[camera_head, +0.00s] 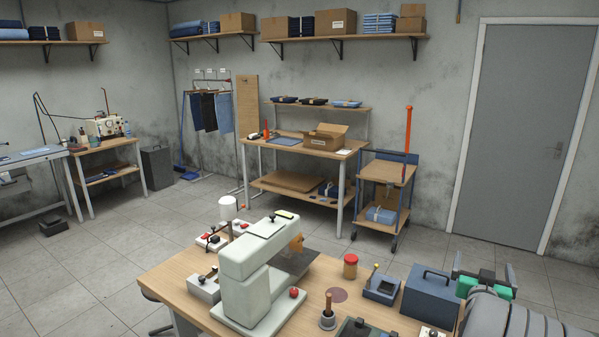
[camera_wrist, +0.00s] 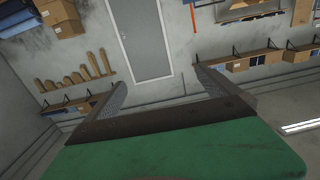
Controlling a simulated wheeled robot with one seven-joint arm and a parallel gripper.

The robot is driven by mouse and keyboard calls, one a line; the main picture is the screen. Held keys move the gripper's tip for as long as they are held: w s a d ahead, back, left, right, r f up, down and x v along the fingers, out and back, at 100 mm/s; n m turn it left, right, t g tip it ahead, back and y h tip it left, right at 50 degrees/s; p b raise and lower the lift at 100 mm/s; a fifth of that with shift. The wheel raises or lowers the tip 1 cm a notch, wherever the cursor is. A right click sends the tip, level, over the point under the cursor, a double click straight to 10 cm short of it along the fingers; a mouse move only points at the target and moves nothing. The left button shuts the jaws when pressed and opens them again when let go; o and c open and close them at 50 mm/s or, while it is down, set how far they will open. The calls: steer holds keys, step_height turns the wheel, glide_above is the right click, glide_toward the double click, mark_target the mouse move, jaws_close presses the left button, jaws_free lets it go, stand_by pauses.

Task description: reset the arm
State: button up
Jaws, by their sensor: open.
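My arm (camera_head: 520,318) reaches in from the lower right corner of the head view, its grey segments folded close to the camera. My gripper (camera_head: 484,267) is at its end, beside the right end of the workbench. In the wrist view my gripper (camera_wrist: 162,82) has its two fingers spread well apart with nothing between them. It is open and empty, and touches nothing that I can see. The green body behind the fingers fills the bottom of the wrist view.
The wooden workbench (camera_head: 180,271) holds a pale press machine (camera_head: 247,268), a red-lidded jar (camera_head: 350,266) and a blue-grey toolbox (camera_head: 430,295) close to my gripper. A grey door (camera_head: 520,130) stands at the back right. Open tiled floor (camera_head: 400,262) lies between.

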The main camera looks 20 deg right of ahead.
steer(key=w+a+f+n+g+y+b, duration=0.1)
steer(key=w+a+f+n+y+b, duration=0.15)
steer(key=a, duration=0.65)
steer(key=w+a+f+n+y+b, duration=0.1)
steer(key=w+a+f+y, duration=0.3)
steer(key=a, duration=0.5)
steer(key=w+a+f+n+g+y+b, duration=0.1)
steer(key=w+a+f+n+y+b, duration=0.15)
steer(key=a, duration=0.65)
steer(key=s+a+f+n+g+y+b, duration=0.1)
steer(key=s+a+f+g+y, duration=0.1)
steer(key=s+a+f, duration=0.3)
steer(key=s+a+f+n+g+y+b, duration=0.2)
steer(key=s+a+f+g, duration=0.2)
steer(key=s+a, duration=0.7)
steer(key=a, duration=0.5)
steer(key=shift+s+a+f+n+b, duration=0.25)
steer(key=shift+a+f+n+b, duration=0.05)
steer(key=shift+a+f, duration=0.1)
